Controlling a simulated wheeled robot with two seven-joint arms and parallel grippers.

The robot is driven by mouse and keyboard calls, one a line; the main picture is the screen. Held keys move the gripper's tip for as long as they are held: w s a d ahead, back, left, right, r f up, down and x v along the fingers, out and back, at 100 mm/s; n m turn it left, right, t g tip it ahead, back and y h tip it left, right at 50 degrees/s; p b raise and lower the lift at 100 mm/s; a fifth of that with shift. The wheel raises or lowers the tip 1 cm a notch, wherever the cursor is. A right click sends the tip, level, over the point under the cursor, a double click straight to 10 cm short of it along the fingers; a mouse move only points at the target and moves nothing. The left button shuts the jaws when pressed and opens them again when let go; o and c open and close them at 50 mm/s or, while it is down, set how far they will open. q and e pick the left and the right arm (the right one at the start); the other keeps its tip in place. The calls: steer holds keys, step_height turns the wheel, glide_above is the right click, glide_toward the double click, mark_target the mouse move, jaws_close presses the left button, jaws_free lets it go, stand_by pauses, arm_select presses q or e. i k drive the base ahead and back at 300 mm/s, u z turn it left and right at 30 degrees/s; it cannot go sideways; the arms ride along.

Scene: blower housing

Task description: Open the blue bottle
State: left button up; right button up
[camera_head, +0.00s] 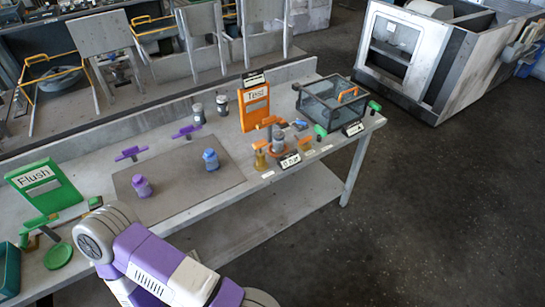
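The small blue bottle (212,161) stands upright on the right part of a dark grey mat (178,199) on the workbench. A blue top appears to be on it, but it is too small to make out well. A similar purple bottle (142,187) stands upright to its left on the same mat. A purple and white arm, which looks like mine, comes up from the bottom edge, in front of the bench. Neither of my grippers can be seen, and nothing is seen touching the blue bottle.
Two grey containers (198,114) stand behind the mat, near purple tools (186,131). An orange "Test" panel (254,107), small fittings (279,141) and a clear bin (331,101) stand to the right. A green "Flush" panel (43,185) is at left. The mat is clear around the bottles.

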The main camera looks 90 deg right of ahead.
mark_target(212, 164)
steer(key=z, duration=2.1)
